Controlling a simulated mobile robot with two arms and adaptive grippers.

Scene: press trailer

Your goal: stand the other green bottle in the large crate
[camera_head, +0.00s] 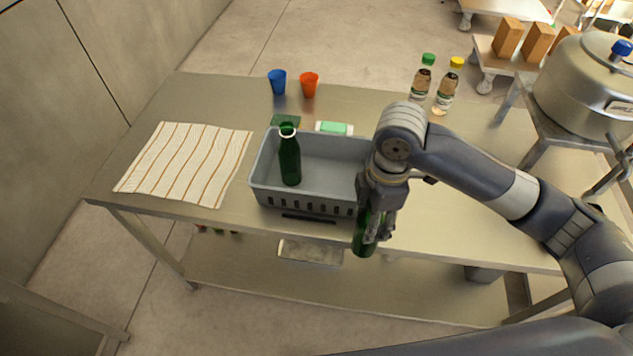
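A green bottle (290,163) stands upright in the large grey crate (325,146), in its left part. My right gripper (376,228) is shut on the other green bottle (364,240), which points down and hangs near the crate's front right corner, in front of the table edge in this view. Its upper part is hidden behind the gripper. The arm also hides the crate's right end. My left gripper is not in view.
A striped cloth (185,163) lies left of the crate. A blue cup (277,82), an orange cup (309,84) and two labelled bottles with green (422,79) and yellow (447,87) caps stand behind. A green-and-white item (334,128) lies behind the crate. A large pot (585,85) stands right.

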